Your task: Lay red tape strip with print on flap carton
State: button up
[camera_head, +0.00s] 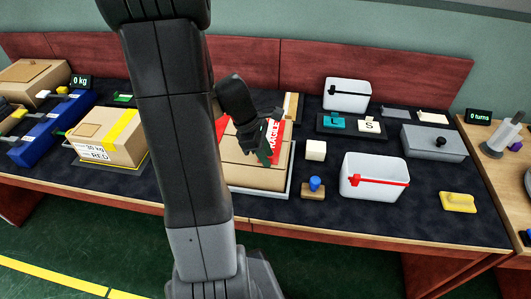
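The flap carton (255,178) is a flat tan box on a light tray in the middle of the table, partly hidden behind my arm. A red strip with white print (274,143), partly legible as FRAGILE, shows at the carton's upper right part. Another red patch (221,127) shows left of my wrist; I cannot tell whether it is the same strip. My gripper (264,152) is dark and points down over the carton, beside the printed red strip. Its fingertips are small and dark, so whether they are shut on the strip is unclear.
A taped carton with a label (110,137) stands left. Right of the flap carton are a cream block (316,150), a blue-handled stamp (315,187), a white bin with a red strip (362,191), and a grey lidded box (425,142).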

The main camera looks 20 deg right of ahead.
jog(key=p+v, duration=0.1)
jog(key=v, duration=1.2)
jog(key=shift+r, duration=0.35)
jog(key=shift+a+f, duration=0.1)
jog(key=b+x, duration=0.1)
jog(key=x, duration=1.3)
jog(key=shift+w+r+p, duration=0.15)
jog(key=shift+r+p, duration=0.35)
jog(key=shift+r, duration=0.5)
jog(key=shift+f, duration=0.1)
